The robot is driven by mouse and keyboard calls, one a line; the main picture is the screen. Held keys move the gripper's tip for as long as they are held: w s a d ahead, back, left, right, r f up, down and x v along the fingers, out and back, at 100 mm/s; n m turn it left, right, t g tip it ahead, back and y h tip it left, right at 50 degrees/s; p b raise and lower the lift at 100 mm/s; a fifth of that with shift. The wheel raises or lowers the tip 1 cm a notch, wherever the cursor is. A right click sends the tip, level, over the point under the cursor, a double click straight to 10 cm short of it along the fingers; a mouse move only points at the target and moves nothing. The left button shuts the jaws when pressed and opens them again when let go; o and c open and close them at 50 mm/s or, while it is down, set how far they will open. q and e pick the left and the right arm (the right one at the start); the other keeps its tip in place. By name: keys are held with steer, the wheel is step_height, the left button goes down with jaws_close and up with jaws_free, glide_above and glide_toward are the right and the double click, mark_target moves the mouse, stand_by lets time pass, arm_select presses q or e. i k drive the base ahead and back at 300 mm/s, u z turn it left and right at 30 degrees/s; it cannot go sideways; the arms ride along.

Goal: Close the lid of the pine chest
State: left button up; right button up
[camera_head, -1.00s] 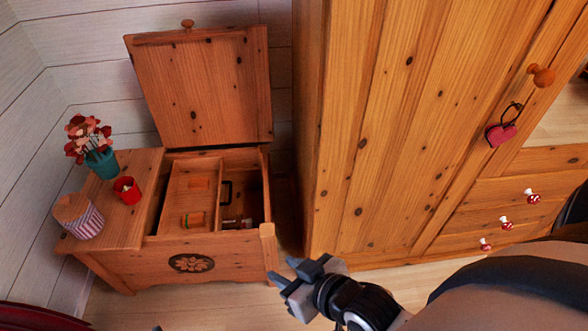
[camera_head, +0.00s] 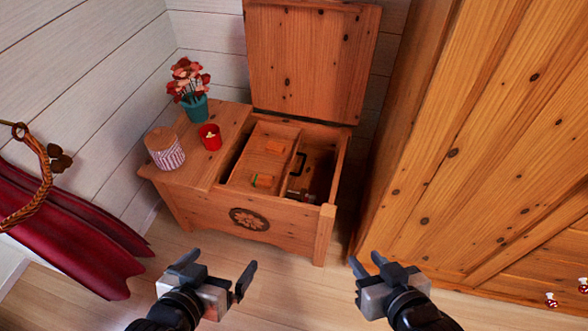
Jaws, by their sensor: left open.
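The pine chest (camera_head: 190,205) stands against the back wall with a dark flower emblem on its front. My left gripper (camera_head: 217,274) is open and empty, in front of and below the chest. My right gripper (camera_head: 367,263) is empty, to the right of the chest's front corner; its fingers are seen partly end-on, with a gap between the tips.
A teal vase of red flowers (camera_head: 195,108), a red candle cup (camera_head: 210,137) and a striped jar (camera_head: 165,149) stand on the chest's fixed left top. A tall wardrobe (camera_head: 470,140) stands close on the right. A red sled-like thing (camera_head: 70,235) leans at the left. Floor in front is clear.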

mark_target(314, 59)
steer(key=u, duration=0.65)
steer(key=i, duration=1)
steer(key=z, duration=0.1)
